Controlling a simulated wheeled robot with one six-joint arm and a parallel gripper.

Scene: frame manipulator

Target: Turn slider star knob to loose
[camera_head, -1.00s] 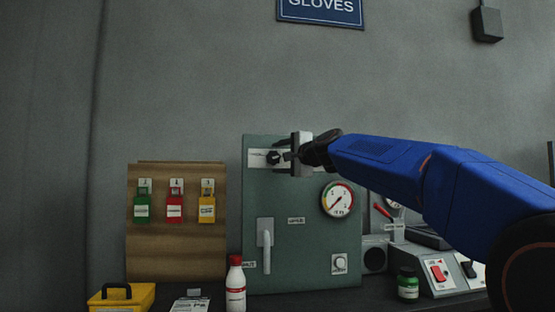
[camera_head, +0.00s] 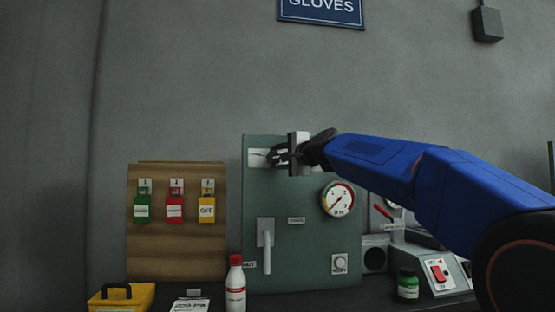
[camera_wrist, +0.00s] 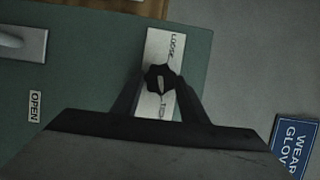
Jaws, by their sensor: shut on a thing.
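The black star knob (camera_wrist: 160,78) sits on a pale label plate (camera_wrist: 165,45) on the green panel (camera_wrist: 85,85). In the wrist view the plate reads LOOSE at one end and a partly hidden word at the other. A light pointer mark on the knob lies roughly along the plate. My gripper (camera_wrist: 160,85) has its two dark fingers on either side of the knob, shut on it. In the head view my gripper (camera_head: 280,154) covers most of the knob at the upper part of the panel (camera_head: 270,195).
The panel also carries a gauge (camera_head: 338,198), a lever handle (camera_head: 265,240) and a small round button (camera_head: 340,262). A wooden board (camera_head: 155,250) with coloured padlocks stands left. A white bottle (camera_head: 236,285) stands in front.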

